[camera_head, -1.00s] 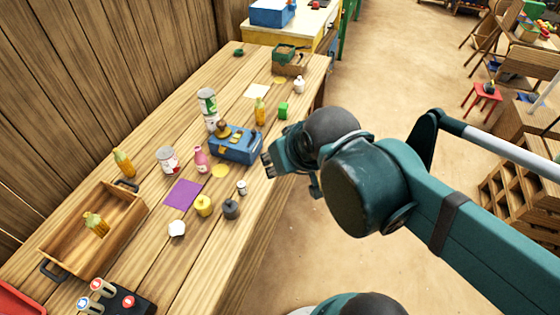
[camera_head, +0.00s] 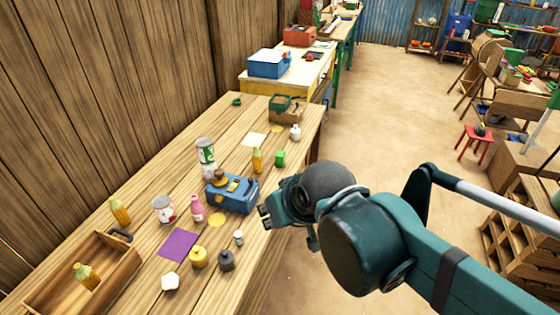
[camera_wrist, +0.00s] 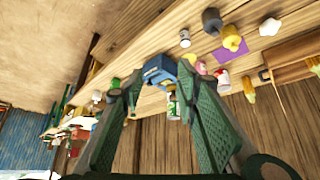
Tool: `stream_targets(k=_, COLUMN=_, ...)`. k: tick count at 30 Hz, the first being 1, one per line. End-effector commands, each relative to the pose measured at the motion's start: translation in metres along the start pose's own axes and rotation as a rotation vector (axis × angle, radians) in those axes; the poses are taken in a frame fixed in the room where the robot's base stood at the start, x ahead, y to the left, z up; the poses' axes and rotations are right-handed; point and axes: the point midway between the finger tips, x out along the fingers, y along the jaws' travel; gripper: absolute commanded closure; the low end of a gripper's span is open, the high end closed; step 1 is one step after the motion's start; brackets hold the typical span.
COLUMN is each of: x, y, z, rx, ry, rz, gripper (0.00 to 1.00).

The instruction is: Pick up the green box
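A small green patch by the left finger in the wrist view (camera_wrist: 115,83) may be the same box. My gripper (camera_head: 266,217) is at the table's right edge, just right of a blue box-like device (camera_head: 245,194) and nearer the camera than the green box. In the wrist view my gripper (camera_wrist: 158,78) has its two fingers apart with nothing held between them; the blue device (camera_wrist: 160,70) shows beyond the gap.
A wooden crate with green contents (camera_head: 287,115) and a white bottle (camera_head: 295,132) stand behind the green box. Cans, a pink bottle (camera_head: 197,209), weights and a wooden tray (camera_head: 110,275) fill the near table. Open floor lies right of the table.

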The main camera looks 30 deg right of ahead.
Motion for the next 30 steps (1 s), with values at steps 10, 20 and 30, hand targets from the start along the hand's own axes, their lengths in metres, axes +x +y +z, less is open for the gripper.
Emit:
stream_targets(k=10, x=0.0000, y=0.0000, z=0.0000, rx=0.000, ry=0.000, rz=0.000, gripper=0.69)
stream_targets(k=20, x=0.0000, y=0.0000, z=0.0000, rx=0.000, ry=0.000, rz=0.000, gripper=0.59)
stream_targets(k=30, x=0.0006, y=0.0024, z=-0.0096, rx=0.010, ry=-0.005, rz=0.005, gripper=0.59)
